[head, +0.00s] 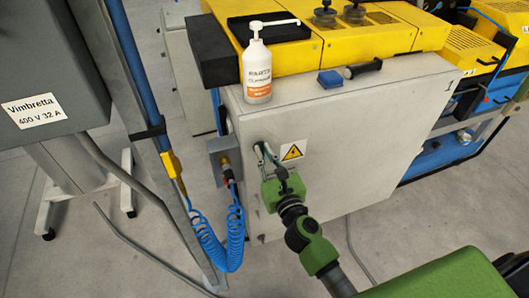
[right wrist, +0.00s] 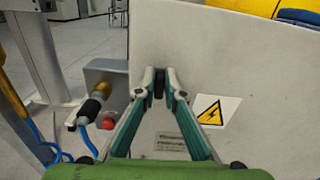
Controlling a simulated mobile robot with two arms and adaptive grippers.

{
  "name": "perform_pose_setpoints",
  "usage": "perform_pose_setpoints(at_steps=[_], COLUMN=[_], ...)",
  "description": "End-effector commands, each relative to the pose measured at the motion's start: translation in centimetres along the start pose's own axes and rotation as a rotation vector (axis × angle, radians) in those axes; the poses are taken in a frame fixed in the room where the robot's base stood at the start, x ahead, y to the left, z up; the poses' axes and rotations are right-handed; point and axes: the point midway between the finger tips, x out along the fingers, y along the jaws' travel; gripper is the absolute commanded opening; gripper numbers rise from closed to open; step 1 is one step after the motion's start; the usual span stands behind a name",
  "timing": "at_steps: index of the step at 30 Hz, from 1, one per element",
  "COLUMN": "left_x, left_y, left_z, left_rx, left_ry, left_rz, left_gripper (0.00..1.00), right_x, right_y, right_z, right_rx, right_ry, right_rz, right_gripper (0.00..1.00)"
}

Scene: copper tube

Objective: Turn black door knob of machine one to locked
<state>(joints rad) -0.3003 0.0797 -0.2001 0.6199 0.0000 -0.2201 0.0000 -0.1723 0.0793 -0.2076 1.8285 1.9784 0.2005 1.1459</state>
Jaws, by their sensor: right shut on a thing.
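The machine's light grey door panel (head: 350,150) faces me below the yellow top, with a yellow warning triangle (head: 292,152) on it. My right gripper (head: 262,150) reaches the panel just left of the triangle. In the right wrist view the black door knob (right wrist: 159,82) shows between the two fingertips, which are closed on it from both sides. The fingers hide much of the knob, so I cannot tell which way it points. My left gripper is not in view.
A grey box with a blue coiled hose (head: 222,240) is left of the door. A grey cabinet (head: 50,70) stands at far left.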

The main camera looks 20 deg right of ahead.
Motion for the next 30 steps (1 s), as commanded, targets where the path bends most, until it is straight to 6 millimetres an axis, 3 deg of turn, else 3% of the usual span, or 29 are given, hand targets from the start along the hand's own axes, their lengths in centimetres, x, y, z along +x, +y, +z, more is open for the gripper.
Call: perform_pose_setpoints(at_steps=[30], left_x=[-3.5], left_y=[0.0], left_z=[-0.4], left_rx=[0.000], left_ry=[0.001], left_rz=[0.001], left_gripper=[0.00], right_x=[0.0], right_y=[1.4], right_z=[-0.5], right_rx=[-0.885], right_ry=[0.000], right_rz=[0.000], right_gripper=[0.00])
